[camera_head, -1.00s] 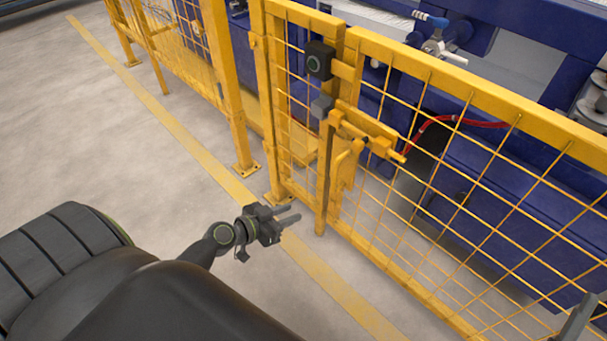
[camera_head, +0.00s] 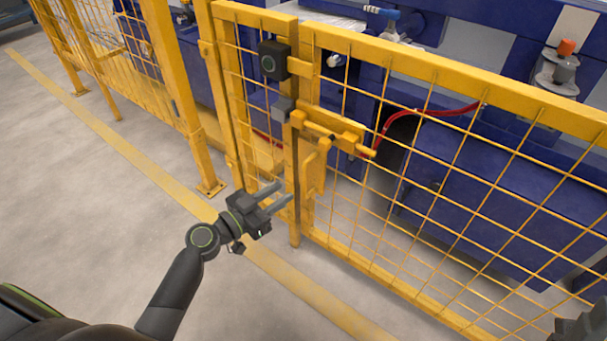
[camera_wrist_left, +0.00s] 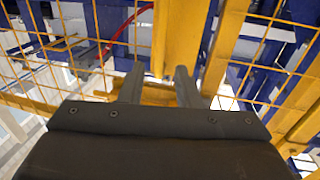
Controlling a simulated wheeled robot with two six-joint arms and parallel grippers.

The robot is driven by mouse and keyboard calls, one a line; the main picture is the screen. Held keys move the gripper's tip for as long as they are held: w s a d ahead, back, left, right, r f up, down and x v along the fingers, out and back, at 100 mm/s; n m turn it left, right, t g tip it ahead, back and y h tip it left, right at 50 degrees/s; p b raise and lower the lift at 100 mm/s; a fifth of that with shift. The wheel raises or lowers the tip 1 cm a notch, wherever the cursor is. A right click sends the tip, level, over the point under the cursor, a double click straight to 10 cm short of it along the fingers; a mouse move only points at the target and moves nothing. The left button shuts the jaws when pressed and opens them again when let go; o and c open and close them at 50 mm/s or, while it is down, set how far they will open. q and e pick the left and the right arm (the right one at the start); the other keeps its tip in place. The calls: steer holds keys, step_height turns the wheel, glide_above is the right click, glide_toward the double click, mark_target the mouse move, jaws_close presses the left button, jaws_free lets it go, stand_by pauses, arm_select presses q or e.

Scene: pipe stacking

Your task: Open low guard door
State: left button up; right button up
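The low guard door is a yellow frame with wire mesh (camera_head: 437,75), closed in line with the fence in the head view. A yellow sliding bolt latch (camera_head: 335,132) sits on it, with a yellow handle (camera_head: 317,168) hanging below. A black box with a round button (camera_head: 272,61) is above the latch. My left gripper (camera_head: 280,195) is open and empty, its fingers pointing at the gate post just below and left of the handle. In the left wrist view the two fingers (camera_wrist_left: 157,84) stand apart before yellow bars. Part of my right gripper (camera_head: 580,325) shows at the lower right corner.
Tall yellow fence panels (camera_head: 170,70) continue to the left. Blue machinery (camera_head: 480,205) with a red cable (camera_head: 425,112) stands behind the mesh. The grey floor (camera_head: 90,210) with a yellow line (camera_head: 140,174) is clear in front of the fence.

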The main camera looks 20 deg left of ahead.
arm_select(q)
glide_above(304, 198)
steer(key=shift+w+a, duration=0.1)
steer(key=shift+w, duration=0.25)
jaws_close()
